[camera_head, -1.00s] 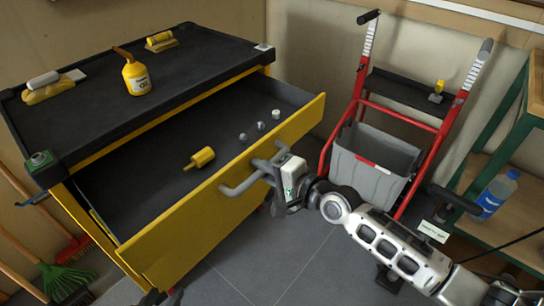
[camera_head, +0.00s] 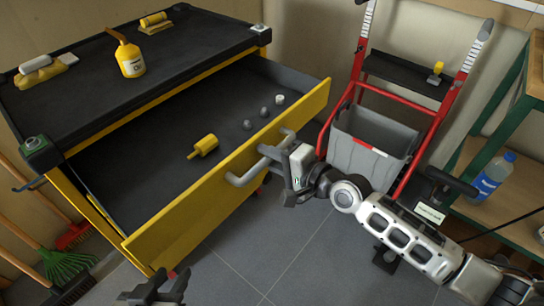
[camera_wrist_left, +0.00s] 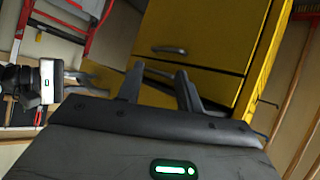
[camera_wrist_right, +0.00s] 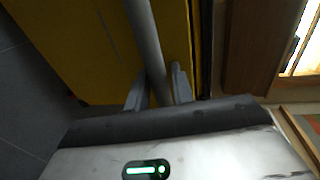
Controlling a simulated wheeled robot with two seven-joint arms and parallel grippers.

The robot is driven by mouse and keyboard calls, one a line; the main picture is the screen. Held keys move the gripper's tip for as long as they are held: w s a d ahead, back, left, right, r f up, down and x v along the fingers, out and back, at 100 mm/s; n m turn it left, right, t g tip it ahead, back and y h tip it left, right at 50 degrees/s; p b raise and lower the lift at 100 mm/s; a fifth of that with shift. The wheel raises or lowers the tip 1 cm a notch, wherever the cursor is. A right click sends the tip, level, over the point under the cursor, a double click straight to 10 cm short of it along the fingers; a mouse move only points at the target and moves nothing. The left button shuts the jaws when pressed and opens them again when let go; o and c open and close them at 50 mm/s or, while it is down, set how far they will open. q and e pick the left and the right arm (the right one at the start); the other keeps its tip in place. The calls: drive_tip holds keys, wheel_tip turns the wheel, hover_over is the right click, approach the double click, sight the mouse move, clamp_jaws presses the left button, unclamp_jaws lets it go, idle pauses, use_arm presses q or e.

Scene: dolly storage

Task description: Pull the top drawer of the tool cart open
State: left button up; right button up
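The yellow tool cart has a black top (camera_head: 190,50). Its top drawer (camera_head: 235,165) stands well open, showing a dark interior. A grey bar handle (camera_head: 242,178) runs along the drawer front. My right gripper (camera_head: 274,156) is at the handle's right part; in the right wrist view its fingers (camera_wrist_right: 157,90) sit on both sides of the handle bar (camera_wrist_right: 146,45), closed around it. My left gripper (camera_head: 165,283) is low in front of the drawer, apart from it. In the left wrist view its fingers (camera_wrist_left: 158,85) are spread and empty, facing a closed yellow front with a handle (camera_wrist_left: 169,50).
A yellow cylinder-shaped item (camera_head: 203,146) and several small grey pieces lie in the drawer. A red hand truck with a grey bin (camera_head: 365,148) stands right. Brooms lean at left. Grey floor is clear in front.

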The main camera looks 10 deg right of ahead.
drive_tip(key=shift+s+d, duration=0.2)
drive_tip(key=shift+s, duration=0.1)
drive_tip(key=v, duration=1.5)
drive_tip(key=shift+r, duration=0.15)
drive_tip(key=shift+d, duration=0.1)
drive_tip(key=shift+s, duration=0.1)
